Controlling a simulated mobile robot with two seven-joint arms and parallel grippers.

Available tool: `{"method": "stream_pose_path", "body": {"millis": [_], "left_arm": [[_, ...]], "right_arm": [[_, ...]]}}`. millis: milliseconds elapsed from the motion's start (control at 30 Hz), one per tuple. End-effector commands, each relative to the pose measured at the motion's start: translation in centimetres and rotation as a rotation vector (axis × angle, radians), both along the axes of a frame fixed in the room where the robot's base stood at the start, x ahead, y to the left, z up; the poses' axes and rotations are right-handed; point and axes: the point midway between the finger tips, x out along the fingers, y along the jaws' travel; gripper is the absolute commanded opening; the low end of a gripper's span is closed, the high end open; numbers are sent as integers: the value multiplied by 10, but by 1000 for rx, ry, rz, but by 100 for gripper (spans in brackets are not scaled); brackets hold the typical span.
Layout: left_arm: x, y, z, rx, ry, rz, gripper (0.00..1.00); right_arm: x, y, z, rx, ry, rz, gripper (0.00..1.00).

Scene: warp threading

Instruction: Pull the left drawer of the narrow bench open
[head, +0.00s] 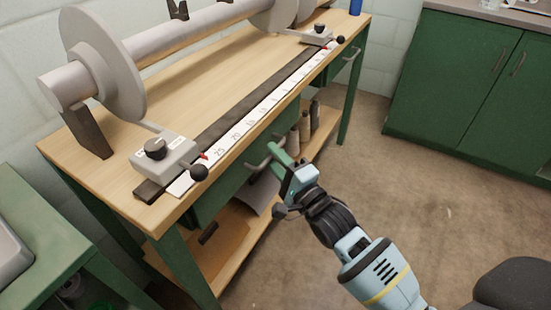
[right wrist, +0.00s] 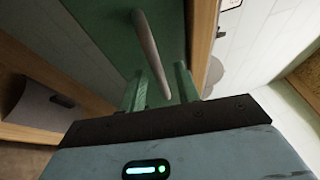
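The narrow bench (head: 160,115) has a pale wooden top and green legs. Its left drawer (head: 225,187) has a green front just under the top's edge, and it looks closed. The drawer's grey bar handle (head: 258,163) is partly hidden by my right gripper (head: 280,156). In the right wrist view the handle (right wrist: 149,45) runs down between the two green fingers of that gripper (right wrist: 160,82). The fingers are apart, with gaps visible on both sides of the bar. My left gripper is not in view.
A roller with grey discs (head: 95,65) and a numbered ruler (head: 255,115) lie on the bench top. A lower shelf (head: 215,250) holds several spools (head: 304,125). Green cabinets (head: 470,90) stand at the right. The floor (head: 400,180) in front is clear.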

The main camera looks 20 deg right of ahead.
Motion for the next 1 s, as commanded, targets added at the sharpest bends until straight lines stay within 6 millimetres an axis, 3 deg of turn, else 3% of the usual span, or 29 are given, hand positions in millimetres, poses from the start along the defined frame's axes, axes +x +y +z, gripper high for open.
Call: {"method": "stream_pose_path", "body": {"millis": [67, 333, 767, 1000], "left_arm": [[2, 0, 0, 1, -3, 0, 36], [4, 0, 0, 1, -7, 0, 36], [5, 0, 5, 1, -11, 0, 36], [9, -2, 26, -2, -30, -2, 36]], "right_arm": [[0, 0, 0, 0, 0, 0, 32], [0, 0, 0, 0, 0, 0, 0], [-5, -4, 0, -1, 3, -1, 0], [-34, -27, 3, -4, 4, -2, 0]]}}
